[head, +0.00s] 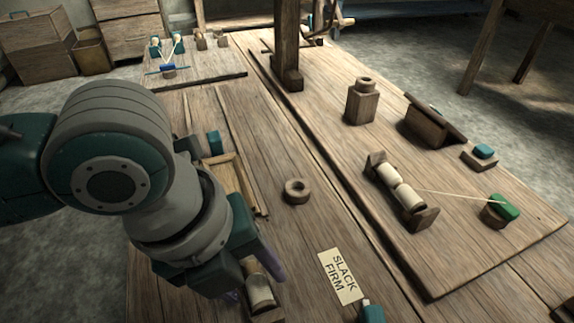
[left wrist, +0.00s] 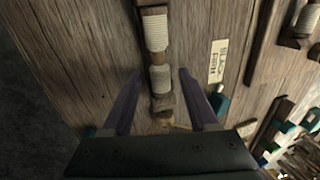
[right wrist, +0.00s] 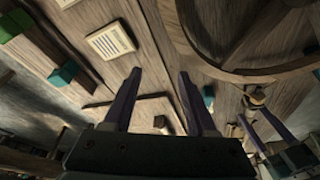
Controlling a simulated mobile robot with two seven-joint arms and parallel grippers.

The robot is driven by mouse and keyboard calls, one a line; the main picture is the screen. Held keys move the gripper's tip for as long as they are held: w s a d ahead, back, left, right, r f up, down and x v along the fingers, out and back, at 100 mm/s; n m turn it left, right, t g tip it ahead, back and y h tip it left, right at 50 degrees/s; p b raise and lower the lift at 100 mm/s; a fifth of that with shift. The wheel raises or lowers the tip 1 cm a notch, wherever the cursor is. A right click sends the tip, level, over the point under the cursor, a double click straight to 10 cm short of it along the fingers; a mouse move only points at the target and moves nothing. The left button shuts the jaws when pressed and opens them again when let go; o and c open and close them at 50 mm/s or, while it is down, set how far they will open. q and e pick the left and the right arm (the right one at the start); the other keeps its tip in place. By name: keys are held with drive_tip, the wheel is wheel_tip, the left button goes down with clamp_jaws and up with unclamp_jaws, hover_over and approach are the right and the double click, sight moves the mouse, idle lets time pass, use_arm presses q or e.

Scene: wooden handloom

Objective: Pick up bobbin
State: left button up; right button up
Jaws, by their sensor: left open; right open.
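A cream thread-wound bobbin (head: 260,292) lies on the near table, partly hidden behind my left gripper (head: 256,282) in the head view. The left wrist view shows two cream windings in line on dark wood, the nearer one (left wrist: 160,78) and the farther one (left wrist: 154,30). My left gripper (left wrist: 160,74) is open, with its purple fingers on either side of the nearer winding. Contact cannot be told. My right gripper (right wrist: 160,73) is open with nothing between its fingers in the right wrist view; it is outside the head view.
Another pair of cream windings (head: 388,174) sits in a wooden rack on the right board, with a thread running to a green block (head: 504,207). A wooden ring (head: 297,190) and a SLACK/FIRM card (head: 341,276) lie on the near table. An upright post (head: 287,40) stands behind.

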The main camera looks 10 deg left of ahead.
use_arm(q)
drive_tip(key=shift+d+f, duration=0.1)
drive_tip(key=shift+f, duration=0.25)
drive_tip(key=shift+c, duration=0.3)
clamp_jaws()
